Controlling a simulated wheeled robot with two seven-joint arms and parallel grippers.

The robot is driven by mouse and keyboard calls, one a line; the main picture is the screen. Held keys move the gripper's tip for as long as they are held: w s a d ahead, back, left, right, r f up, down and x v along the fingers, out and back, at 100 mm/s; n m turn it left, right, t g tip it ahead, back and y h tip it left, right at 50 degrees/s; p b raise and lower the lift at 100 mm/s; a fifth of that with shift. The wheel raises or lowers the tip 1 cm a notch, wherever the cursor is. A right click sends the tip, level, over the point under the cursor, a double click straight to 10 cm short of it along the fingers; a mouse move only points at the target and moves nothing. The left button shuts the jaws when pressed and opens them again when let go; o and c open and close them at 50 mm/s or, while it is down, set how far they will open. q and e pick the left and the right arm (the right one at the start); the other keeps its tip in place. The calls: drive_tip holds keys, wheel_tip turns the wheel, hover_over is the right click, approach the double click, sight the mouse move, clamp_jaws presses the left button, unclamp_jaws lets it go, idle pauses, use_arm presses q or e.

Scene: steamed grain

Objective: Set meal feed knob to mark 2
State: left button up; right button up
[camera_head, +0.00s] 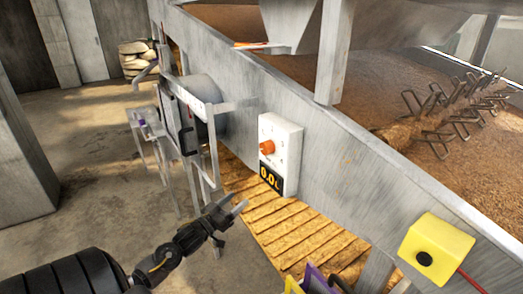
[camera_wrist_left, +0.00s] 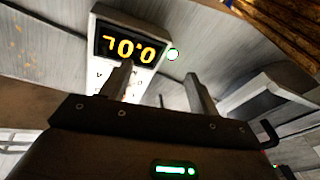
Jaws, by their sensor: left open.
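The orange meal feed knob (camera_head: 266,147) sticks out of a white control box (camera_head: 290,140) on the side of the long metal trough. My left gripper (camera_head: 240,207) is open and empty, below and to the left of the box, apart from the knob. In the left wrist view, the display (camera_wrist_left: 128,50) appears upside down beyond the open fingers (camera_wrist_left: 160,85). The knob cannot be made out there. My right gripper does not show in the head view.
A metal frame with a grey drum (camera_head: 200,90) stands left of the box. A yellow box with a black button (camera_head: 437,246) sits on the trough at right. Slatted wooden boards (camera_head: 300,235) lie below. Purple and yellow items (camera_head: 318,280) show at the bottom edge.

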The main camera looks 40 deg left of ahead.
sight(263, 151)
use_arm(q)
wheel_tip(263, 151, up, 13)
drive_tip(key=d+m+t+h, duration=0.2)
drive_tip(key=d+h, duration=0.1)
drive_tip(key=h, duration=0.1)
drive_tip(key=p+x, duration=0.1)
drive_tip(key=x, duration=0.2)
drive_tip(key=p+x, duration=0.1)
drive_tip(key=x, duration=0.1)
drive_tip(key=p+x, duration=0.2)
drive_tip(key=x, duration=0.1)
drive_tip(key=shift+w+a+r, duration=0.1)
drive_tip(key=shift+w+r, duration=0.15)
drive_tip(key=shift+r, duration=0.25)
drive_tip(key=shift+w+r, duration=0.15)
drive_tip(key=shift+w, duration=0.45)
drive_tip(key=shift+c, duration=0.3)
